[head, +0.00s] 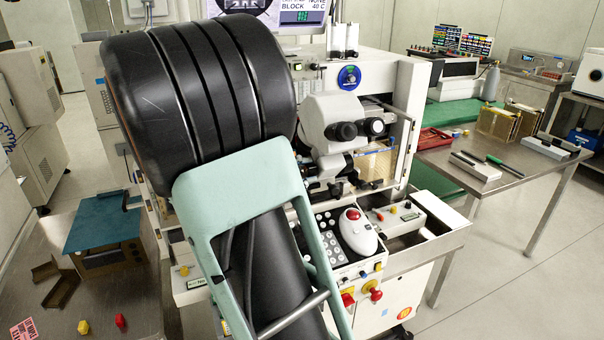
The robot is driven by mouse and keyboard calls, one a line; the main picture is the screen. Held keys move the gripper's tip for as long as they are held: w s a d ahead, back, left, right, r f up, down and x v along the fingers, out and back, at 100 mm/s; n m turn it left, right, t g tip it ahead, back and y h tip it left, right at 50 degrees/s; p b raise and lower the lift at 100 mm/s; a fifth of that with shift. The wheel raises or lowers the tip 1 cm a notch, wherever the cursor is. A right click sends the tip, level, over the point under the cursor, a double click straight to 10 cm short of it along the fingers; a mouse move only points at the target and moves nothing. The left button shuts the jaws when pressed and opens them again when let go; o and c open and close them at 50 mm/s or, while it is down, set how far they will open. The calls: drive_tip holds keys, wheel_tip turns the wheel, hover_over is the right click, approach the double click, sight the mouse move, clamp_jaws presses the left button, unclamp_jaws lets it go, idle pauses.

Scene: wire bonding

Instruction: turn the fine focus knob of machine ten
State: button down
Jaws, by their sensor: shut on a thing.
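A white wire bonding machine (408,78) stands in the middle of the head view. Its microscope (325,112) has dark eyepieces (343,131) facing to the right. Below the eyepieces is a dark, knob-like part (337,187), too small to tell whether it is the fine focus knob. My large black and mint-green arm links cover the left side of the machine. My gripper does not show; the arm may hide it.
A steel table (520,172) stands at right. A blue-topped box (103,222) stands on the left bench. Floor at lower right is clear.

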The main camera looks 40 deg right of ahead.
drive_tip(key=shift+f+b, duration=0.2)
drive_tip(key=shift+b, duration=0.2)
drive_tip(key=m+b, duration=0.1)
drive_tip(key=b, duration=0.1)
drive_tip(key=shift+f+t+b, duration=0.2)
drive_tip(key=shift+t+b, duration=0.1)
drive_tip(key=m+b, duration=0.1)
drive_tip(key=b, duration=0.2)
drive_tip(key=m+h+b, duration=0.1)
drive_tip(key=b, duration=0.2)
drive_tip(key=shift+f+t, duration=0.25)
drive_tip(key=shift+t, duration=0.15)
drive_tip(key=m+h+b, duration=0.1)
drive_tip(key=m+b, duration=0.2)
drive_tip(key=b, duration=0.4)
drive_tip(key=shift+s+b, duration=0.1)
drive_tip(key=shift+b, duration=0.25)
drive_tip(key=shift+r+m+h+b, duration=0.1)
drive_tip(key=shift+m+h+b, duration=0.4)
drive_tip(key=shift+b, duration=0.7)
drive_tip(key=shift+r+m+t+b, duration=0.2)
drive_tip(key=shift+m+t+b, duration=0.1)
drive_tip(key=shift+m+b, duration=0.15)
drive_tip(key=c, duration=1.7)
unclamp_jaws()
drive_tip(key=shift+o, duration=0.2)
drive_tip(key=shift+a, duration=0.1)
